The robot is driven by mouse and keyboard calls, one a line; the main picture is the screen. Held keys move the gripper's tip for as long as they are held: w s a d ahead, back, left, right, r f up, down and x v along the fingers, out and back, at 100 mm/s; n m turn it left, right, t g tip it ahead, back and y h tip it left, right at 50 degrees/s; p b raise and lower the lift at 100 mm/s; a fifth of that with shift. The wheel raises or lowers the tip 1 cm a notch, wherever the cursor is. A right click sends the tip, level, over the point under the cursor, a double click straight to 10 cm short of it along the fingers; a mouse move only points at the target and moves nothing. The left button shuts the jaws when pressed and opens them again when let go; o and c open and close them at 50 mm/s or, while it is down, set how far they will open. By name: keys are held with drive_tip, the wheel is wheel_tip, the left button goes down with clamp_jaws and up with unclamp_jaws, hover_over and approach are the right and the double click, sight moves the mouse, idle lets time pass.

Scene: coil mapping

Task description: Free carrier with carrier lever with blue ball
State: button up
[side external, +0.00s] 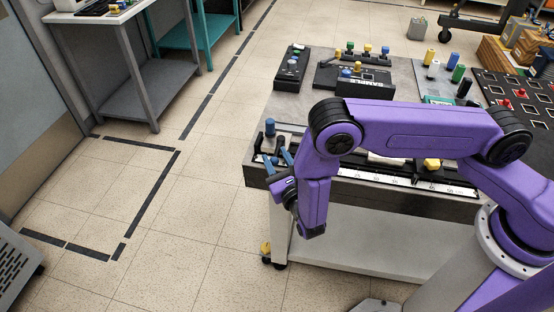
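A lever or post with a blue knob (270,127) stands upright at the left end of the dark bench apparatus. It looks like the blue-ball lever, but its joint with the carrier is too small to make out. A long rail with a white scale (405,181) runs along the bench's front edge, partly hidden behind my purple arm. A yellow knob (432,163) sits over the rail towards the right. My gripper (280,155) is at the bench's left front corner, just below and right of the blue knob. Its fingers are small and partly hidden, and contact cannot be told.
Black control boxes with coloured knobs (355,78) stand at the back of the bench. Coloured cylinders (458,73) and a black board with red pieces (520,100) are at the right. A grey side table (97,20) stands apart at the left. The floor between is clear.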

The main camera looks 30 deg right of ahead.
clamp_jaws()
drive_tip(key=shift+a, duration=0.1)
drive_tip(key=shift+w+a+m+h, duration=0.2)
drive_tip(key=shift+m+h, duration=0.1)
drive_tip(key=shift+h, duration=0.2)
drive_tip(key=shift+w+a+m+g+h, duration=0.3)
drive_tip(key=shift+w+m+g+h, duration=0.55)
drive_tip(key=shift+m+g+h, duration=0.7)
drive_tip(key=shift+w+a+m+g+h, duration=0.3)
drive_tip(key=shift+w+m+g+h, duration=0.8)
drive_tip(key=shift+h, duration=0.9)
drive_tip(key=shift+w+a+m+g+h, duration=0.3)
drive_tip(key=shift+w+m+g+h, duration=0.35)
drive_tip(key=shift+m+g+h, duration=0.75)
drive_tip(key=shift+w+m+h, duration=0.1)
drive_tip(key=shift+m+h, duration=0.25)
drive_tip(key=shift+h, duration=0.1)
drive_tip(key=o, duration=1)
unclamp_jaws()
drive_tip(key=shift+a, duration=0.1)
